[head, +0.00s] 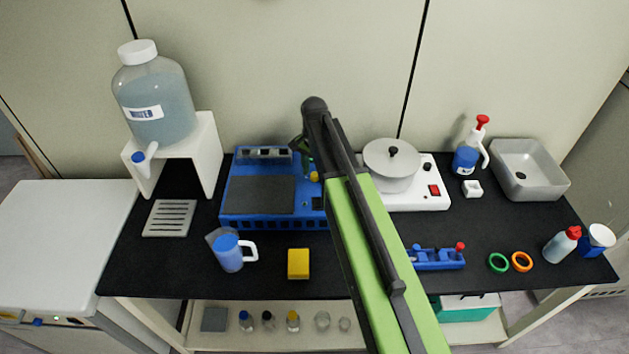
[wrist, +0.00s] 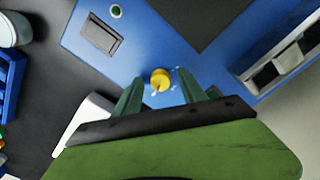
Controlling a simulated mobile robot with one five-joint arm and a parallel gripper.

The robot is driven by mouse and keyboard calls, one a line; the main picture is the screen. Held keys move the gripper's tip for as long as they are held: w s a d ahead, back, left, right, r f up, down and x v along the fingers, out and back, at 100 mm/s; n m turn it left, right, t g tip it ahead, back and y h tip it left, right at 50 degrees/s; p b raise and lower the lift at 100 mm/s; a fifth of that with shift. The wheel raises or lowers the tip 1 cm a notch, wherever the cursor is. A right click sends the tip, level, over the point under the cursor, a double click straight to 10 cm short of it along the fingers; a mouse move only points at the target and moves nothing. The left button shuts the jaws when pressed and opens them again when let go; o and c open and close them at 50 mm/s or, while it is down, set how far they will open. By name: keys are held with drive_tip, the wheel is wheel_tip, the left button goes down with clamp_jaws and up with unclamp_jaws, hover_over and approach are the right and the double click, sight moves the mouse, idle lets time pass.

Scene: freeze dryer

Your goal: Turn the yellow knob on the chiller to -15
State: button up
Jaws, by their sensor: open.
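The chiller is a blue box (head: 232,211) with a dark grey top panel, standing on the black bench left of my arm in the head view. Its yellow knob (wrist: 160,79) shows in the wrist view on the blue face, with small white marks around it. In the head view the knob (head: 314,176) is a small yellow spot beside my arm. My gripper (wrist: 171,92) is open, its two green fingers on either side of the knob in the wrist view. I cannot tell whether they touch it. The marks are too small to read.
A white hot plate (head: 432,190) with a pot (head: 391,168) stands right of the chiller. A blue pitcher (head: 228,254) and a yellow block (head: 298,264) lie in front. A large bottle (head: 160,100) on a white stand (head: 207,150) is at left. The wall is close behind.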

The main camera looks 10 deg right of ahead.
clamp_jaws()
drive_tip(key=shift+d, duration=0.1)
drive_tip(key=shift+n, duration=0.3)
drive_tip(key=n, duration=0.9)
drive_tip(key=shift+s+n, duration=0.1)
drive_tip(key=shift+n, duration=1.9)
